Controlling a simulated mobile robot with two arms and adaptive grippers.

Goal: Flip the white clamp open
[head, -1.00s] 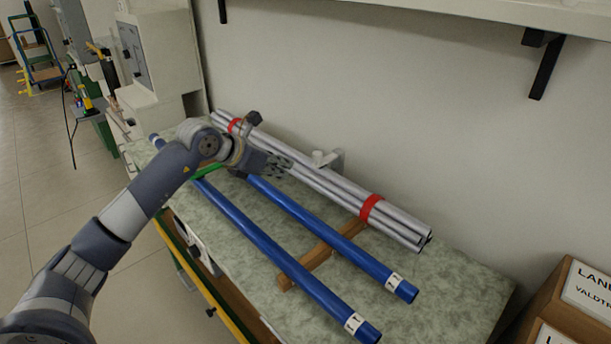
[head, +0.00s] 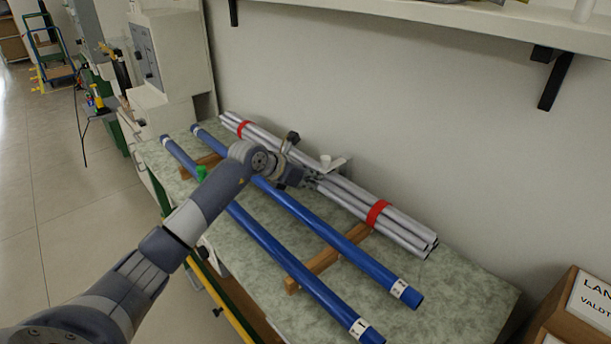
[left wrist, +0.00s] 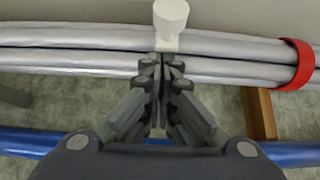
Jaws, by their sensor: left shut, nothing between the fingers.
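The white clamp (head: 328,163) sits at the middle of the bundle of grey rods (head: 350,197), on the wall side. In the left wrist view the white clamp (left wrist: 170,22) shows as a knob on a short stem crossing the rods. My left gripper (head: 312,181) is shut and empty, with its fingertips at the rods just below the clamp stem. In the left wrist view the shut fingertips (left wrist: 161,62) point at the stem; I cannot tell whether they touch it. My right gripper is not in view.
Two blue rods (head: 330,235) lie in front of the bundle on wooden supports (head: 325,262). Red bands (head: 377,212) tie the bundle. A cardboard box (head: 575,310) stands at the right, and a shelf (head: 440,25) hangs above. The front right of the green bench top (head: 455,295) is clear.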

